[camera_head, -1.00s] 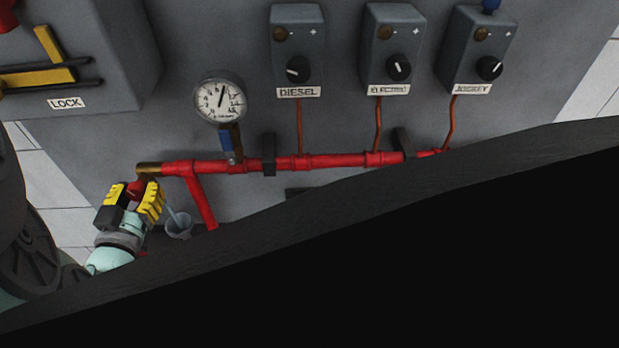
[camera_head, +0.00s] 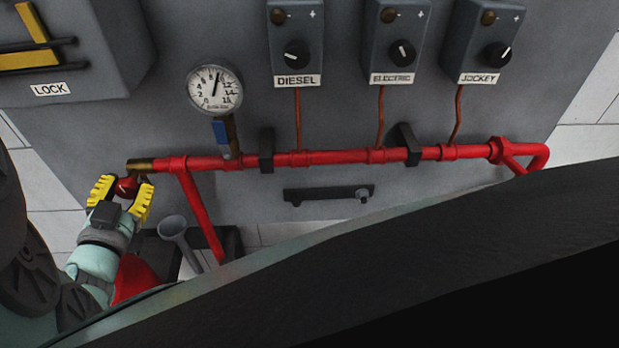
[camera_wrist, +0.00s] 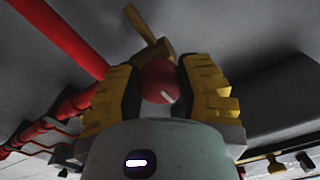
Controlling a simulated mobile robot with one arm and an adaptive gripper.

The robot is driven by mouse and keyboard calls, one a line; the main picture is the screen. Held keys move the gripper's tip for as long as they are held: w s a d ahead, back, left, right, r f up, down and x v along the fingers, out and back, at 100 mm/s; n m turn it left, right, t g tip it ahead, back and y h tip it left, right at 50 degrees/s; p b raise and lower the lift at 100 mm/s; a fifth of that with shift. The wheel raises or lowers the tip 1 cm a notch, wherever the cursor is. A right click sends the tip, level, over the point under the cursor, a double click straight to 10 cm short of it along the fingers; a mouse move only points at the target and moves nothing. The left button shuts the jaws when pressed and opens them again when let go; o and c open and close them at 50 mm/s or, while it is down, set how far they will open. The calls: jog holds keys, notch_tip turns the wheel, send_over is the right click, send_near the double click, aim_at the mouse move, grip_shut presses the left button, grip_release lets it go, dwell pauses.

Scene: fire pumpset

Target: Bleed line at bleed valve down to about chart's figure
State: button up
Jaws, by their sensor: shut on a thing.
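My gripper (camera_head: 122,194) is shut on the red knob of the bleed valve (camera_head: 127,187), at the left end of the red pipe. The wrist view shows the round red knob (camera_wrist: 158,82) with a white mark between my yellow-and-black fingers, and a brass fitting (camera_wrist: 150,45) behind it. The pressure gauge (camera_head: 214,90) has a white dial; its needle points up and slightly right, roughly between 8 and 10. A grey funnel (camera_head: 173,228) stands below and right of the valve; no water stream shows. No chart is visible.
The red pipe (camera_head: 330,157) runs along the grey panel. A blue-handled valve (camera_head: 221,135) sits under the gauge. Boxes labelled DIESEL (camera_head: 296,45), ELECTRIC (camera_head: 395,45) and JOCKEY (camera_head: 485,45) are above. A LOCK-labelled box (camera_head: 70,50) is upper left.

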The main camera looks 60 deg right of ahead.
jog(key=shift+a+m+b, duration=0.1)
jog(key=shift+m+b, duration=0.2)
jog(key=shift+m, duration=0.3)
jog(key=shift+f, duration=0.1)
jog(key=o, duration=1.2)
jog(key=v, duration=1.2)
